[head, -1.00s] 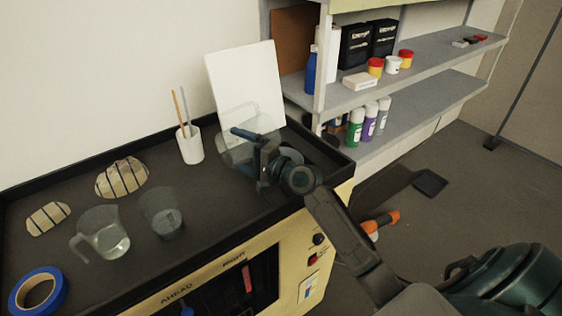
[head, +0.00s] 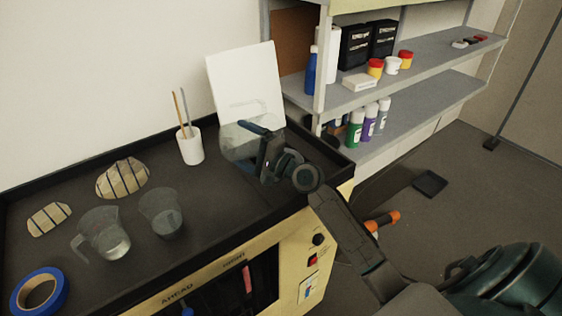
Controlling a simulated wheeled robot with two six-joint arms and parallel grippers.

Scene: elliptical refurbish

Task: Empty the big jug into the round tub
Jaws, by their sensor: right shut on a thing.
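My right gripper (head: 262,137) is shut on a large clear vessel, which I take to be the big jug (head: 236,147), over the back right of the dark worktop. The jug's edges are faint, and its tilt and contents are hard to make out; the gripper hides its right side. A clear tapered round container (head: 161,214), possibly the round tub, stands on the worktop to the left and nearer. A smaller clear jug (head: 104,236) with a handle stands left of it and seems to hold some liquid. My left gripper is out of view.
A white cup with brushes (head: 190,148) stands left of the held jug. A white panel (head: 246,78) leans behind it. Two striped pieces (head: 122,178) and blue tape (head: 38,292) lie at the left. The worktop has a raised rim (head: 285,203). Shelves (head: 420,95) stand at the right.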

